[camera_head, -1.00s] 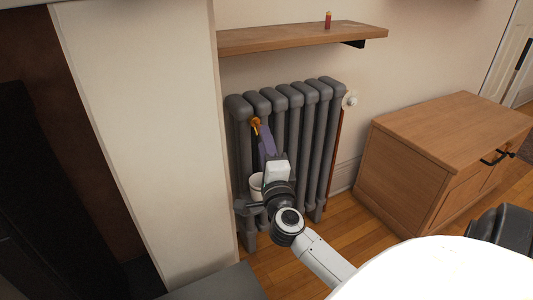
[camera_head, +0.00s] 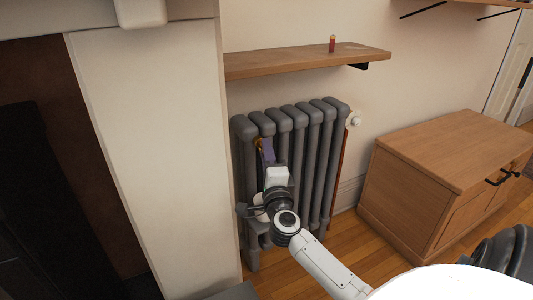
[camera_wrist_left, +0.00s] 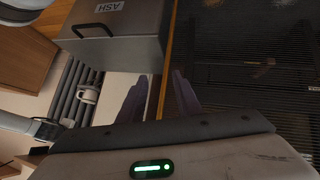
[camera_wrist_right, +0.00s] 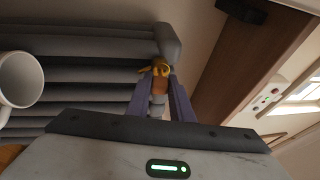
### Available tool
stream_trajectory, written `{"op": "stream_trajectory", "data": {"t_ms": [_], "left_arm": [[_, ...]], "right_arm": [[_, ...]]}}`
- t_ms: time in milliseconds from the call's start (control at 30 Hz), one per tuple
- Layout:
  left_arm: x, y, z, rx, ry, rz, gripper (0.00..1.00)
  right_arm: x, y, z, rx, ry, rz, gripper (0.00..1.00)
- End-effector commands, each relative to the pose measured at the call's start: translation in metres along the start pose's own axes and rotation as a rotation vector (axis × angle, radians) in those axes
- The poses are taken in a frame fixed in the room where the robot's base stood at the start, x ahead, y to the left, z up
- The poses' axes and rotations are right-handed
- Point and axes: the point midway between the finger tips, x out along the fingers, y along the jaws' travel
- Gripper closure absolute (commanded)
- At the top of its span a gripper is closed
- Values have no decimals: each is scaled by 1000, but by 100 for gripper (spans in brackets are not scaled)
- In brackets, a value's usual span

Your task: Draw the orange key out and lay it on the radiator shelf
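In the head view only a bit of the key (camera_head: 258,143) shows beside my right gripper (camera_head: 267,150). In the right wrist view the purple fingers of my right gripper (camera_wrist_right: 160,92) stand on either side of the key, with little or no gap; firm contact cannot be made out. The wooden radiator shelf (camera_head: 290,63) runs along the wall above the radiator. My left gripper (camera_wrist_left: 160,88) is open and empty in its wrist view, with a gap between its fingers.
A small red and yellow cylinder (camera_head: 332,43) stands on the shelf, whose left part is clear. A wooden cabinet (camera_head: 440,160) stands right. A grey ASH box (camera_wrist_left: 112,35) is near my left gripper.

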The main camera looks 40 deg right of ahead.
Motion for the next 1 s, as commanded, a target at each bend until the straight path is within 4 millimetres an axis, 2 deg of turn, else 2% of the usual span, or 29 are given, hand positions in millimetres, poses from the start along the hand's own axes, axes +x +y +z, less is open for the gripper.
{"op": "stream_trajectory", "data": {"t_ms": [33,100,1000], "left_arm": [[0,0,0,0,1,0,69],[0,0,-1,0,1,0,69],[-5,2,-7,1,5,1,69]], "right_arm": [[0,0,0,0,0,0,93],[0,0,0,0,0,0,100],[-18,-3,-5,0,0,0,100]]}}
